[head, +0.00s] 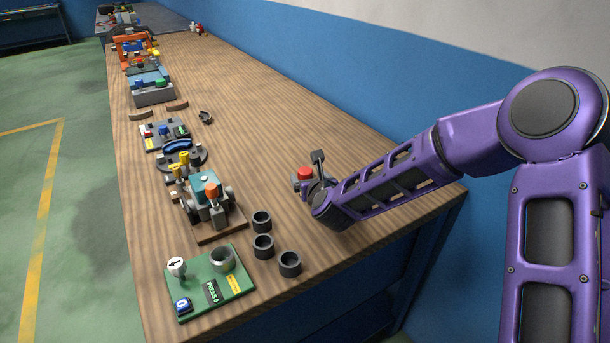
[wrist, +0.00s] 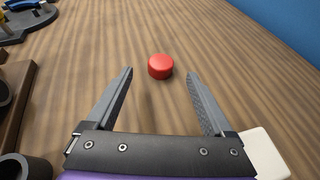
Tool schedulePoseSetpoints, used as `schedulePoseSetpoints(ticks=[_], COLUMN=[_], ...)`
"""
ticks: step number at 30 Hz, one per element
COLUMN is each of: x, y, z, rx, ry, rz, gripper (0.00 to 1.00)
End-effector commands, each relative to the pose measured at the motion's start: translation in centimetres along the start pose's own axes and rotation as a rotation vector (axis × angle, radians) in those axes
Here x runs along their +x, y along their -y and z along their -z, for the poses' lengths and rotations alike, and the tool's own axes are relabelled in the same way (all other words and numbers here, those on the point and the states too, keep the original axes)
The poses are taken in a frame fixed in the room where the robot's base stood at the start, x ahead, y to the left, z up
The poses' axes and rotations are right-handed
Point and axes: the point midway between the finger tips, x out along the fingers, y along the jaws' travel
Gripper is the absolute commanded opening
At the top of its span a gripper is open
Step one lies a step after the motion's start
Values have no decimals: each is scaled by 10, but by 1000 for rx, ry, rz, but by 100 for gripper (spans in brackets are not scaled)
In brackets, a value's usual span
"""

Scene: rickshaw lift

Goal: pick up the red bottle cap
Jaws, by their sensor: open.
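The red bottle cap (wrist: 160,67) is a short round red disc on the wooden table. In the wrist view it lies just beyond the fingertips, roughly centred between them. My gripper (wrist: 160,73) is open and empty, with one finger to each side of the line to the cap. In the head view the cap (head: 305,174) shows beside my gripper (head: 307,170), which is partly hidden by my own arm. I cannot tell the height of the fingers above the table.
Several dark cups (head: 263,246) stand at the near part of the wooden table (head: 250,90). A green board (head: 215,283) and a small teal and orange model (head: 208,193) are to the left. A blue wall (head: 420,80) runs behind. The table beyond the cap is clear.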

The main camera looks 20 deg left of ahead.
Motion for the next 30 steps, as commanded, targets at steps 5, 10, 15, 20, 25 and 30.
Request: schedulePoseSetpoints(ticks=[5,10,15,20,25,30], x=[16,42,53,54,53,53], y=[0,1,2,2,2,2], z=[3,4,3,3,3,3], rx=[0,-1,-1,-1,-1,0], ry=[-1,0,0,-1,0,0], rz=[-2,-2,-1,-1,-1,-1], gripper=[86,86,86,86,65,34])
